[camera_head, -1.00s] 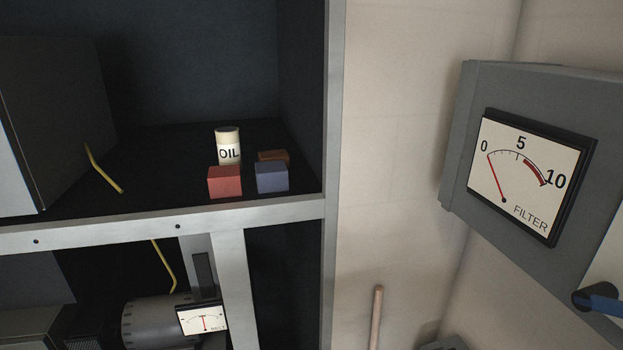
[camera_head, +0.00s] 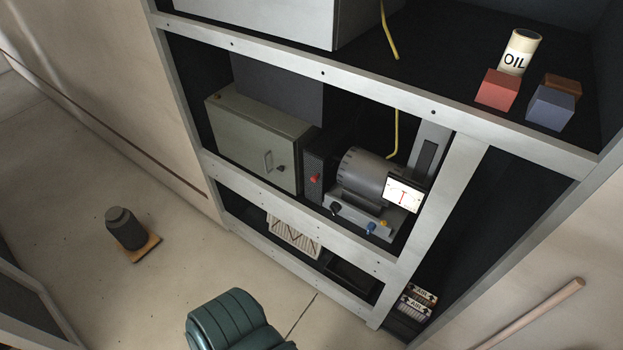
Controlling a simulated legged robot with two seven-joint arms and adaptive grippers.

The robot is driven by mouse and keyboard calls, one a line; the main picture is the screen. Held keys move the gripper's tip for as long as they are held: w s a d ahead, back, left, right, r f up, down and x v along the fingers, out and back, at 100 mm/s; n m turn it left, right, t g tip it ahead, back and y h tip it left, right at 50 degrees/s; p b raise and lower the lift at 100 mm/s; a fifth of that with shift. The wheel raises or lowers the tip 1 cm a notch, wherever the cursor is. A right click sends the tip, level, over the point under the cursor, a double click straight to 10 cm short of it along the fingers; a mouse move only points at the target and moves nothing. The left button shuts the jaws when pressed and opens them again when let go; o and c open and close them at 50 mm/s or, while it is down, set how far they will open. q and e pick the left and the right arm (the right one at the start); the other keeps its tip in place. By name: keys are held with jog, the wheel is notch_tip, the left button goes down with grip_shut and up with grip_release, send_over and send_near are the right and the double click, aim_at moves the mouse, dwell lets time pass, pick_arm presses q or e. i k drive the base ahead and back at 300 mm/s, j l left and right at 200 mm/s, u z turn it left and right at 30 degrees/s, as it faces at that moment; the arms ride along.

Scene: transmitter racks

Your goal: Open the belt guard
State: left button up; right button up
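A grey-green box (camera_head: 258,140) with a small handle (camera_head: 268,161) and a dark knob sits in the middle bay of the rack. Its front panel looks closed. I cannot tell for sure whether it is the belt guard. Right of it is a grey ribbed motor (camera_head: 372,176) with a small dial gauge (camera_head: 403,194) on its right. A red knob (camera_head: 315,177) shows on the dark block between the box and the motor. Neither of my grippers is in view.
The upper shelf holds an oil can (camera_head: 519,53), a red block (camera_head: 497,90) and a blue block (camera_head: 550,108). A dark weight-like object (camera_head: 126,229) and a teal ribbed object (camera_head: 235,321) are at the lower left. A wooden pole (camera_head: 535,312) is lower right. Floor at left is mostly clear.

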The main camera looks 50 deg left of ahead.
aim_at(314, 165)
jog(key=u, duration=0.7)
